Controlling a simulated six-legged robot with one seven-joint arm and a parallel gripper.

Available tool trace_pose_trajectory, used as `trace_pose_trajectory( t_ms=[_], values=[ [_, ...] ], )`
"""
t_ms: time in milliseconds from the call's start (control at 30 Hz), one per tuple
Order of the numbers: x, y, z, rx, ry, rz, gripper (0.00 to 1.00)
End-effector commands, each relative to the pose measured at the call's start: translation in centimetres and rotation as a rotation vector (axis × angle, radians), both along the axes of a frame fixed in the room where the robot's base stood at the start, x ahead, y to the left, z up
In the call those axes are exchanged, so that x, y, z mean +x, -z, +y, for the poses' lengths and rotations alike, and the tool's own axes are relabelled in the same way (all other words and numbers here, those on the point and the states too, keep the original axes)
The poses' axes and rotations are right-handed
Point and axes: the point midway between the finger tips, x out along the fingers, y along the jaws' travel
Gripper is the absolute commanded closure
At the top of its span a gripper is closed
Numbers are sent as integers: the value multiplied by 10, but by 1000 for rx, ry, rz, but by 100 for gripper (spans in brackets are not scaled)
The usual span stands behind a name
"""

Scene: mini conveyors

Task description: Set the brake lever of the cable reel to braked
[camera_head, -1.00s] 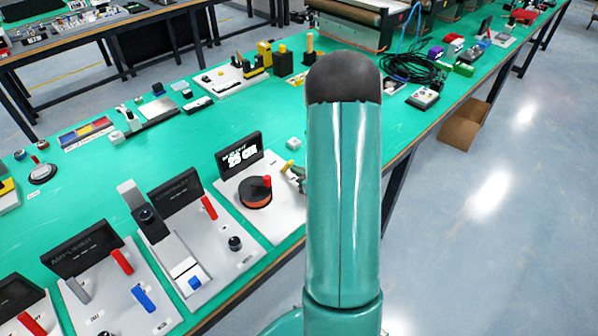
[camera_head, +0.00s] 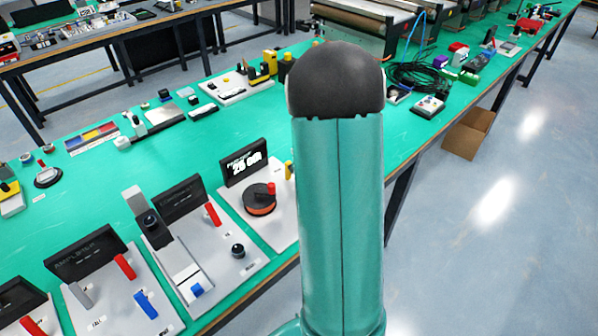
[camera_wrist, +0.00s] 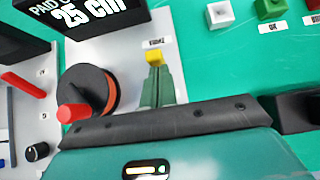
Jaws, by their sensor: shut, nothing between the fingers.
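The cable reel unit has a white plate (camera_head: 284,228), an orange drum (camera_head: 262,209) with a black disc and red crank knob, and a black display (camera_head: 245,160) reading 25 cm. In the wrist view the red knob (camera_wrist: 72,113) is at left. A yellow-tipped part (camera_wrist: 154,58), which looks like the brake lever, stands right of the drum beside a small label. My gripper (camera_wrist: 156,78) is shut and empty, its green fingers right at the yellow tip; contact cannot be told. The lever's base is hidden behind my fingers. In the head view my arm hides my gripper.
Left of the reel is a panel with a red lever (camera_head: 212,213) and black knob (camera_head: 238,251). Further left is an amplifier panel (camera_head: 85,250). A white block (camera_wrist: 220,14) and green block (camera_wrist: 270,8) lie beyond the reel. The table's front edge is close.

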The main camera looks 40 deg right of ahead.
Motion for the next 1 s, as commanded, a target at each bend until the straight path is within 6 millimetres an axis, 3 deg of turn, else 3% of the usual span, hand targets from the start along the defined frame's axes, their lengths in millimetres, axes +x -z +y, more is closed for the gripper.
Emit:
trace_pose_trajectory(
  t_ms=[400, 1000],
  values=[
    [20, -7, 1, 1, 0, 5, 100],
    [19, -22, 1, 2, -1, 4, 100]
  ],
)
